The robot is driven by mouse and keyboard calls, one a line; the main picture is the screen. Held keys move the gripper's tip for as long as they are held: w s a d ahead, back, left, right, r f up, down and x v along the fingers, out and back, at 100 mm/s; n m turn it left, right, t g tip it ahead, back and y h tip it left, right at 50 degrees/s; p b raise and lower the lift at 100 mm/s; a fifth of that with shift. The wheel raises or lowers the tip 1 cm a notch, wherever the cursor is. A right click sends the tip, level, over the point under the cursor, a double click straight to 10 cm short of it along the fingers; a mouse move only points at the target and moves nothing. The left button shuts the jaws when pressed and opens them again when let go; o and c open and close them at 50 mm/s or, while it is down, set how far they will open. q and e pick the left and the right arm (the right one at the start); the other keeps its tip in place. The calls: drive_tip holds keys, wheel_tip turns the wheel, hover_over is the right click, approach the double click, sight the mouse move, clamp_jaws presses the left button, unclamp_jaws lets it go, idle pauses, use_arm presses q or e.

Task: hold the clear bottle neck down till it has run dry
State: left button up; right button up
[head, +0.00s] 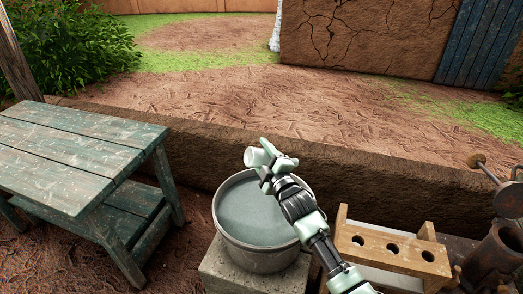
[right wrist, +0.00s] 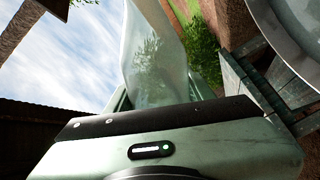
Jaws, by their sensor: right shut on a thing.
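My right gripper (head: 274,172) is shut on the clear bottle and holds it above the grey bucket (head: 221,228), over its back part. In the head view only a pale end of the clear bottle (head: 255,157) shows, sticking out left of the jaws. In the right wrist view the clear bottle (right wrist: 155,55) rises from between the jaws and narrows toward the top edge. I cannot tell how far its neck is tipped down. I see no stream from it, and its mouth is not clear. The bucket holds greyish water. My left gripper is not in view.
The bucket stands on a concrete block (head: 222,275). A worn green bench (head: 80,150) with a bare top is at left. A wooden rack with holes (head: 390,247) is at right, beside rusty metal gear (head: 490,258). A low mud wall (head: 370,155) runs behind.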

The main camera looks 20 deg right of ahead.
drive_tip(key=m+p, duration=0.1)
drive_tip(key=m, duration=0.2)
drive_tip(key=shift+r, duration=0.15)
drive_tip(key=m, duration=0.2)
drive_tip(key=shift+m+p, duration=0.3)
drive_tip(key=shift+p, duration=0.1)
drive_tip(key=shift+m, duration=1.2)
idle(2.9)
